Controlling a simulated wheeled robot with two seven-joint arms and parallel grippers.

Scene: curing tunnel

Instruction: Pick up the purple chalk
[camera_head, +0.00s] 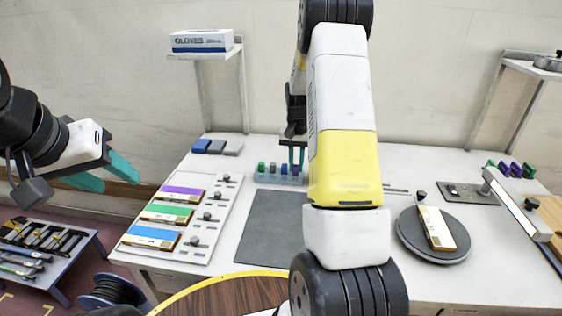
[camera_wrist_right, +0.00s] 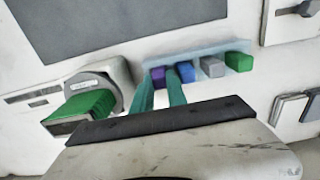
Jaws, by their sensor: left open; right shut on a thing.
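The purple chalk (camera_wrist_right: 158,77) stands at one end of a row in a pale blue chalk tray (camera_wrist_right: 208,57). My right gripper (camera_wrist_right: 160,92) is shut on it, with a teal finger on each side. In the head view the right gripper (camera_head: 297,158) points down at the right end of the tray (camera_head: 270,180), and the purple chalk (camera_head: 295,169) shows between its fingertips. I cannot tell whether the chalk is clear of the tray. My left gripper (camera_head: 104,175) is open and empty, left of the table.
Blue (camera_wrist_right: 185,73), grey (camera_wrist_right: 213,67) and green (camera_wrist_right: 238,62) chalks stand beside the purple one. A dark mat (camera_head: 270,225) lies in front of the tray. A board (camera_head: 190,244) with coloured blocks is left, a round turntable (camera_head: 408,240) right.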

